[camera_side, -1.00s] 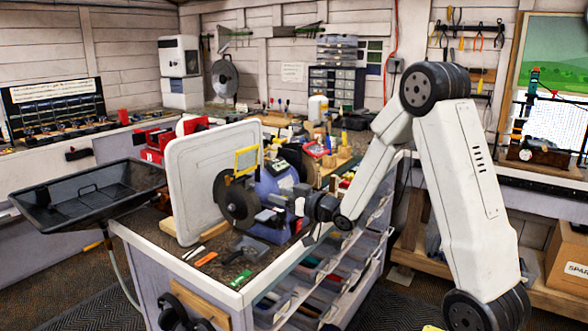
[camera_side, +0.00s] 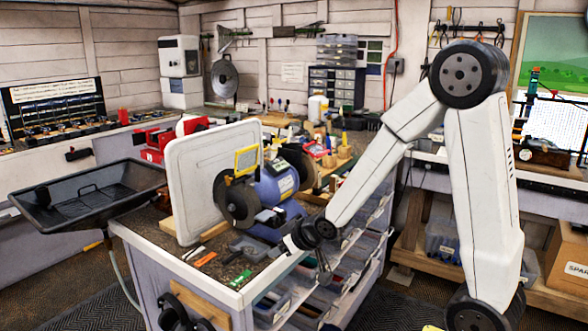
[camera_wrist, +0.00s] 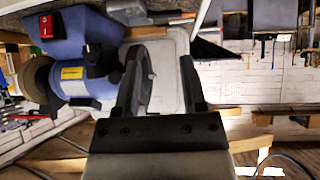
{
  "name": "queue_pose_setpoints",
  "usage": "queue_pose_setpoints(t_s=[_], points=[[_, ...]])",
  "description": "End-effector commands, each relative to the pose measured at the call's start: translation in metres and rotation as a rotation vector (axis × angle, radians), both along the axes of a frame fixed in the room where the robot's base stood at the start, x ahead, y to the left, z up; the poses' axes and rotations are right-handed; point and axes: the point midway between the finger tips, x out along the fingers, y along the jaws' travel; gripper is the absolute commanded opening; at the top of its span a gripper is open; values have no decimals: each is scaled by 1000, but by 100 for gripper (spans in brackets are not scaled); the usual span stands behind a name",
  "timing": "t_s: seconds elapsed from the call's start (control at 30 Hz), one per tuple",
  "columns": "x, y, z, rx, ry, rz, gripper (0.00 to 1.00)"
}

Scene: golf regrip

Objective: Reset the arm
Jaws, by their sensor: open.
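My gripper (camera_wrist: 161,78) shows in the wrist view with its two dark fingers spread apart and nothing between them. In the side view my gripper (camera_side: 287,244) is small and low, over the front right edge of the workbench (camera_side: 225,272), close to the blue bench grinder (camera_side: 278,188). Its fingertips are hard to make out there. The bench grinder also shows at the upper left of the wrist view (camera_wrist: 85,58), beside the left finger. My arm is bent, with its elbow high at the right of the side view.
A white upright panel (camera_side: 190,185) stands left of the grinder; it also shows behind my fingers (camera_wrist: 168,70). Small tools, including a green one (camera_side: 241,278), lie at the bench front. A black tray (camera_side: 90,190) is at left. Shelves of bins (camera_side: 330,280) sit below the bench edge.

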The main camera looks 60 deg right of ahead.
Motion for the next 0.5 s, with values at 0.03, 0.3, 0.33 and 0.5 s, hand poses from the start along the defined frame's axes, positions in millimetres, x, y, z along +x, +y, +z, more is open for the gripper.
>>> queue_pose_setpoints(t_s=[0.03, 0.3, 0.33, 0.5], points=[[-9, 9, -4, 5, 53, 4, 53], [-68, 49, -25, 34, 354, 28, 53], [-75, 53, -27, 38, 386, 32, 53], [-107, 71, -33, 57, 529, 55, 53]])
